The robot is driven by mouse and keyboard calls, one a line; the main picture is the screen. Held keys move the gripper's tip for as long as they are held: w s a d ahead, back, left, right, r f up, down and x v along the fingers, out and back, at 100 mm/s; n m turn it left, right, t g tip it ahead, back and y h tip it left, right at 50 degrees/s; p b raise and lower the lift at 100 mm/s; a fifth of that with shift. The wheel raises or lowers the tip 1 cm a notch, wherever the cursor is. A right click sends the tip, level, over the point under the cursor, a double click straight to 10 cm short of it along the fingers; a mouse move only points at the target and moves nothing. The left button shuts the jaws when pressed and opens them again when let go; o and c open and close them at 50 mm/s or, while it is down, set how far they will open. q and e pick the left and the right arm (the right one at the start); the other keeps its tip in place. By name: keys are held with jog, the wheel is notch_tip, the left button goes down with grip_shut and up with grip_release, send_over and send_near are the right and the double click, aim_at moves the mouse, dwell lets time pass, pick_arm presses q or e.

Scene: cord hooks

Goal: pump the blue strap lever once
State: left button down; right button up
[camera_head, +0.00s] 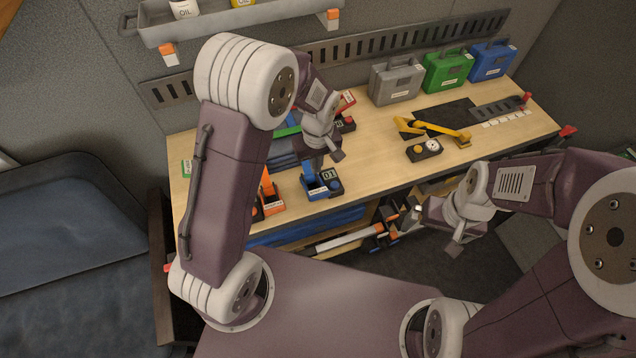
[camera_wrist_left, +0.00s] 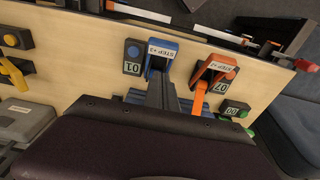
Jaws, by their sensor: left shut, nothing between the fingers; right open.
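The blue strap lever (camera_head: 317,188) stands near the front edge of the workbench, with a white label. In the left wrist view the blue lever (camera_wrist_left: 163,47) has a label that seems to read STEP +3. Beside it is a dark counter box (camera_head: 331,179) showing what looks like 01, with a blue button. My left gripper (camera_head: 337,154) is shut and empty, above the bench behind the lever in the head view. In the left wrist view its fingers (camera_wrist_left: 162,88) point toward the lever; contact cannot be told. My right gripper (camera_head: 454,240) is open and empty, in front of the bench.
An orange lever (camera_head: 270,193) stands beside the blue one. A yellow lever (camera_head: 440,130) with its own box is farther right on the workbench (camera_head: 370,170). Grey, green and blue cases (camera_head: 493,61) line the back. A shelf with oil cans hangs above.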

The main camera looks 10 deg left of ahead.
aim_at(318, 191)
pick_arm(q)
jog(key=f, duration=0.5)
jog(key=s+f, duration=0.1)
jog(key=f, duration=0.1)
jog(key=shift+d+f+p, duration=0.15)
jog(key=shift+d+p, duration=0.15)
jog(key=shift+p, duration=0.1)
jog(key=shift+s+d+f, duration=0.15)
jog(key=shift+s+f, duration=0.05)
jog(key=shift+f, duration=0.1)
